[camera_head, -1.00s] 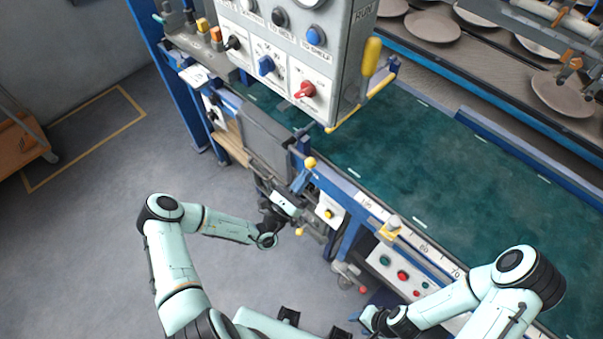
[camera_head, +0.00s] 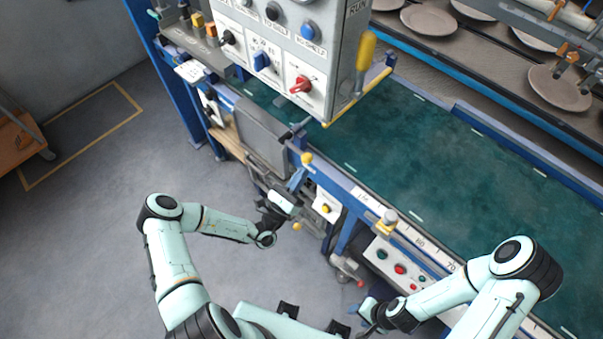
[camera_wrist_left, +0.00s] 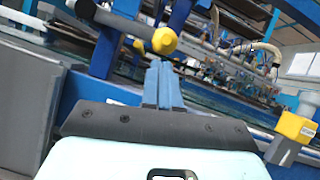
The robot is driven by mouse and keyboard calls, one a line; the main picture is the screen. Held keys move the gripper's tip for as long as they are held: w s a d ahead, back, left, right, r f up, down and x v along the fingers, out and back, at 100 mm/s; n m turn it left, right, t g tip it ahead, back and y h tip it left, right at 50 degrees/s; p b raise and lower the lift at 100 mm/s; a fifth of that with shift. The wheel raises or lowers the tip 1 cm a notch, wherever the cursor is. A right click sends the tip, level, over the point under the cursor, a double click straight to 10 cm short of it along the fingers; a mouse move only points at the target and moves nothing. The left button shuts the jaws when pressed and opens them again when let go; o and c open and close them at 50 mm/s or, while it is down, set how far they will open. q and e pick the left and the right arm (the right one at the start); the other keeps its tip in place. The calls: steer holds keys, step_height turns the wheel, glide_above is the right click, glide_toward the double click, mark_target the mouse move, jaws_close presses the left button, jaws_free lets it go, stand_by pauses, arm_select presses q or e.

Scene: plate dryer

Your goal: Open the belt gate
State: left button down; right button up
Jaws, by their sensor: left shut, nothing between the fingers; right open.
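A grey flat panel (camera_head: 262,130), which looks like the belt gate, stands at the near left end of the green belt (camera_head: 400,150). A lever with a yellow ball knob (camera_head: 307,158) is at its right side; the knob also shows in the left wrist view (camera_wrist_left: 164,40). My left gripper (camera_head: 298,178) is just below the knob in the head view. Its blue fingers (camera_wrist_left: 163,84) are shut and empty, pointing toward the knob; whether they touch it is unclear. My right gripper (camera_head: 356,308) is open, low in front of the button panel, away from the gate.
A grey control box (camera_head: 285,45) with knobs overhangs the belt above the gate. A button panel (camera_head: 400,268) and a yellow block (camera_head: 389,217) are on the frame to the right. Plates (camera_head: 430,20) lie on the far conveyor.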

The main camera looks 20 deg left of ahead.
arm_select(q)
steer(key=f+b+v, duration=0.1)
steer(key=b+v, duration=0.1)
steer(key=v, duration=1)
steer(key=shift+w+d+f+b, duration=0.2)
steer(key=shift+w+f+b, duration=0.1)
steer(key=shift+w+f, duration=0.05)
arm_select(e)
steer(key=shift+s+d+f, duration=0.1)
steer(key=shift+s+f, duration=0.3)
steer(key=shift+f, duration=0.25)
steer(key=shift+s+d+f, duration=0.15)
steer(key=shift+s+f, duration=0.25)
steer(key=shift+f, duration=0.25)
steer(key=shift+s+d+f, duration=0.1)
steer(key=shift+s+f, duration=0.3)
steer(key=shift+f, duration=0.25)
